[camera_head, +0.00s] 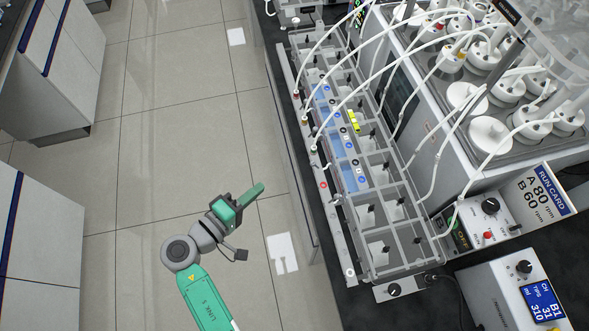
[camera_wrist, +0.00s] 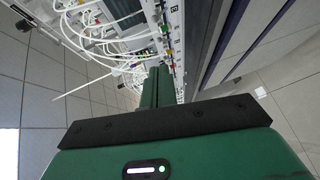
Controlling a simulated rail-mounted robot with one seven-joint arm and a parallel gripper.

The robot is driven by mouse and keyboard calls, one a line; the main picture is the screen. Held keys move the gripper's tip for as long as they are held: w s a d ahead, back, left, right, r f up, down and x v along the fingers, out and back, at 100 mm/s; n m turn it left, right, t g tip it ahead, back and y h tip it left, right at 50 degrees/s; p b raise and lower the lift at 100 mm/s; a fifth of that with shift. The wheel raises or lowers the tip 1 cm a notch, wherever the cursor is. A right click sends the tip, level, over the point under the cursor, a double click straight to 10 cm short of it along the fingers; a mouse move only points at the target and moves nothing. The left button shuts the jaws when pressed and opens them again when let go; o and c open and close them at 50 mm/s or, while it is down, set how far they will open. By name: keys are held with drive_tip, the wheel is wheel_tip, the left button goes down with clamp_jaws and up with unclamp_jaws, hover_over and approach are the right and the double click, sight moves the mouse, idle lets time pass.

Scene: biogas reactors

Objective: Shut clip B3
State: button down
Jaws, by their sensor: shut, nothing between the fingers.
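My gripper (camera_head: 255,192) hangs over the floor aisle, left of the bench, with its green fingers together and nothing between them. The fingers also show in the wrist view (camera_wrist: 157,86), pointing at the bench side. It is apart from the clear tubing rack (camera_head: 412,218) on the bench. A strip along the rack's left side carries small fittings where white tubes end, and blue panels (camera_head: 349,173) with small round marks. A yellow-green piece (camera_head: 353,121) sits in the rack. The labels are too small to read, so I cannot tell which clip is B3 or its state.
White tubes (camera_head: 336,55) arch from the rack to white-capped bottles (camera_head: 490,135) at the right. A run card (camera_head: 540,195) and a control box with a blue display (camera_head: 541,300) stand at lower right.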

sight(313, 164)
drive_tip(key=s+d+x, duration=0.2)
drive_tip(key=x, duration=1)
drive_tip(key=shift+w+d+f, duration=0.2)
drive_tip(key=shift+w+d, duration=0.1)
drive_tip(key=shift+d, duration=0.05)
